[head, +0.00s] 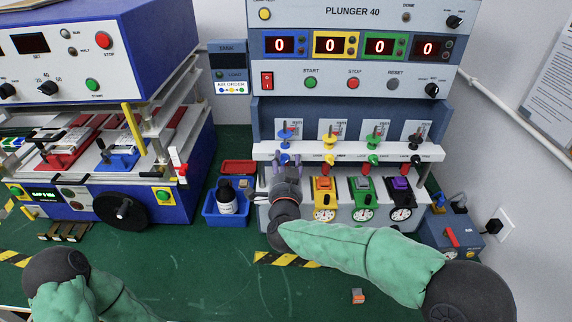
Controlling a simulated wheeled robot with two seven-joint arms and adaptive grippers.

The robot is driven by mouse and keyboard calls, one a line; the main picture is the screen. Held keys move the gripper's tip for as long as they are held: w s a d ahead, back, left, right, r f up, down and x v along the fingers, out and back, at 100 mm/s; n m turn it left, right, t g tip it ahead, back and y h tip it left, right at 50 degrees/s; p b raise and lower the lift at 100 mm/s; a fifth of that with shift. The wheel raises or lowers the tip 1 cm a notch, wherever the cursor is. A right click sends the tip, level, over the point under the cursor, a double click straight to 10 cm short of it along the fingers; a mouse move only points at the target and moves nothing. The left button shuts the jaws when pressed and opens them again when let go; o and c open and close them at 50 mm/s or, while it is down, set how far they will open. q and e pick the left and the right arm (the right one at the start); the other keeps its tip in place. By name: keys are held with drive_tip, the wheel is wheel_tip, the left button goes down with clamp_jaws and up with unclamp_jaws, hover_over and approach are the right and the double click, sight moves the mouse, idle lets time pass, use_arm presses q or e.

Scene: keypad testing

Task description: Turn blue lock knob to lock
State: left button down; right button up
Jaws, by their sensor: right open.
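The blue lock knob (285,158) sits just under the white bar (350,151) of the PLUNGER 40 machine, leftmost in a row with yellow (329,159), green (373,160) and black (416,159) ones. A blue plunger handle (287,136) stands above the bar over it. My right gripper (284,168) points away from me at the blue knob, open, with its fingers about either side of it. Whether they touch the knob cannot be told. The gripper and wrist hide the blue station below. My left arm shows at the lower left; its gripper is out of view.
A blue bin (226,219) with a dark bottle (227,198) stands left of my right wrist. A small orange-grey block (358,296) lies on the otherwise clear green front table (220,285).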

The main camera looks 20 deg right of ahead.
clamp_jaws()
drive_tip(key=shift+r, duration=0.1)
